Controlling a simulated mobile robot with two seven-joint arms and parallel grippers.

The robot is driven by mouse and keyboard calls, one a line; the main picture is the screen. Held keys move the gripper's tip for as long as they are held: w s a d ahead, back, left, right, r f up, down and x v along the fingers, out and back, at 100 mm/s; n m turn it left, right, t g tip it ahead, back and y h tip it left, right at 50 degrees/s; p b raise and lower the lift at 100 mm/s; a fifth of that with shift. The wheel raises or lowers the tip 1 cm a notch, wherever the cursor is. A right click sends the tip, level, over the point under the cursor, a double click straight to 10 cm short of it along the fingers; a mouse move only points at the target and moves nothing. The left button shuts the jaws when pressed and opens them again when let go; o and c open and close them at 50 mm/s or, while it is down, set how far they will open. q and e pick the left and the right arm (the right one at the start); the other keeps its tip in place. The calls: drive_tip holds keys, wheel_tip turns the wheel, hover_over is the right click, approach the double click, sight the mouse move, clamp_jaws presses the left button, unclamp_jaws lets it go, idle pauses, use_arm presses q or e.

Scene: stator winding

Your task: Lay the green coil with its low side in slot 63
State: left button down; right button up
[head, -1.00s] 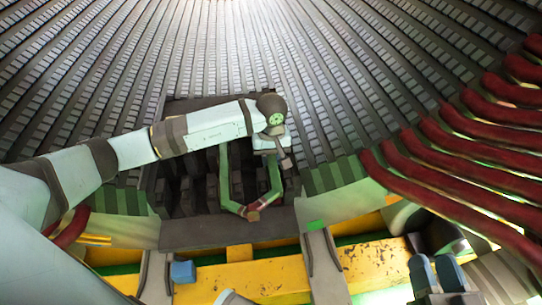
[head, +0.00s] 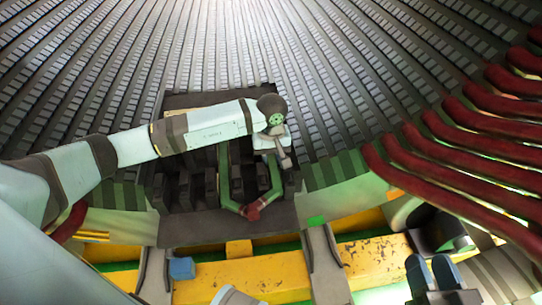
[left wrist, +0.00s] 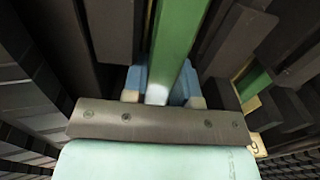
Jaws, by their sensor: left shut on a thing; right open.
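The green coil (head: 224,172) hangs in front of the dark slotted opening, with two green legs meeting at a red-wrapped lower end (head: 253,210). My left gripper (head: 284,158) is at the top of its right leg. In the left wrist view, the blue fingers (left wrist: 160,88) are shut on a green leg of the coil (left wrist: 178,35), which runs away between dark walls. Slot 63 cannot be picked out, and the far parts of the coil are hidden. My right gripper (head: 433,272) is open and empty at the lower right, apart from the coil.
Dark block rows (head: 183,185) surround the coil closely. Several red coils (head: 440,190) slope across the right side. A yellow beam (head: 240,277) with a blue block (head: 182,268) lies below. A yellow tag (left wrist: 257,146) sits beside the left gripper.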

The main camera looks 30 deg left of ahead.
use_arm(q)
drive_tip(key=shift+f, duration=0.2)
idle(0.6)
drive_tip(key=c, duration=0.8)
unclamp_jaws()
drive_tip(key=shift+r, duration=0.15)
drive_tip(key=shift+r, duration=0.7)
drive_tip(key=shift+p, duration=0.3)
drive_tip(key=shift+r+p, duration=2.1)
drive_tip(key=shift+r, duration=1.65)
